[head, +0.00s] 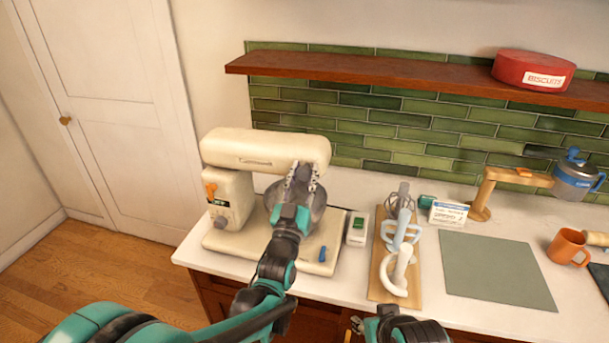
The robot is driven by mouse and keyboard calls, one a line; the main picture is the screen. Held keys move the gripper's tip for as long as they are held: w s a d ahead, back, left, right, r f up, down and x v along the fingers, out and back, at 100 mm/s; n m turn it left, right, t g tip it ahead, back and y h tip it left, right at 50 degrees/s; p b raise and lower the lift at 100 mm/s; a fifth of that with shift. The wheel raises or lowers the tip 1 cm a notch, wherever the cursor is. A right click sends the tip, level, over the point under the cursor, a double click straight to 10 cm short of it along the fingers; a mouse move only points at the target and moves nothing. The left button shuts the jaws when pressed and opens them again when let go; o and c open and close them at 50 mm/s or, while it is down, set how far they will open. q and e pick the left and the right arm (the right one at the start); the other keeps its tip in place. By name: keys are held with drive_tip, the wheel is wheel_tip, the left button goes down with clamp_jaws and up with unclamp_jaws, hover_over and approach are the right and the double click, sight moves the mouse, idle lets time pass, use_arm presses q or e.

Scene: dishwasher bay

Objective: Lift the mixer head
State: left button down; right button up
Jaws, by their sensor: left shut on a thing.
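The cream stand mixer stands on the counter at the centre left. Its mixer head (250,150) lies level over the grey bowl (318,214), which is partly hidden by my left gripper. An orange lever (211,190) shows on the mixer's column, and a blue knob (322,254) on its base (225,243). My left gripper (302,178) is at the front end of the mixer head, with its fingers up against the head's lower edge, shut on it. The exact contact is hard to see.
Right of the mixer are a small green-and-white box (357,229) and a wooden board (377,283) with utensils. A grey-green mat (495,270) lies further right, near an orange mug (567,246). A wooden shelf (400,72) with a red biscuit tin (520,65) runs above.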

use_arm(q)
drive_tip(key=w+a+r+n+y+p, duration=0.25)
drive_tip(key=a+r+n+p, duration=0.4)
drive_tip(key=r, duration=0.35)
drive_tip(key=w+a+r+n+y+p, duration=0.2)
drive_tip(key=a+r+n+y+p, duration=0.2)
drive_tip(key=a+r+n+p, duration=0.45)
drive_tip(key=w+a+r+n+g+p, duration=0.1)
drive_tip(key=w+a+r+n, duration=0.1)
drive_tip(key=a, duration=0.1)
drive_tip(key=w+a+r+n+g+y+p, duration=0.1)
drive_tip(key=a+r+p, duration=0.1)
drive_tip(key=a, duration=0.2)
drive_tip(key=shift+w+a+r+n, duration=0.25)
drive_tip(key=shift+w+r+n, duration=0.1)
drive_tip(key=shift+r+n, duration=0.05)
drive_tip(key=c, duration=1.1)
unclamp_jaws()
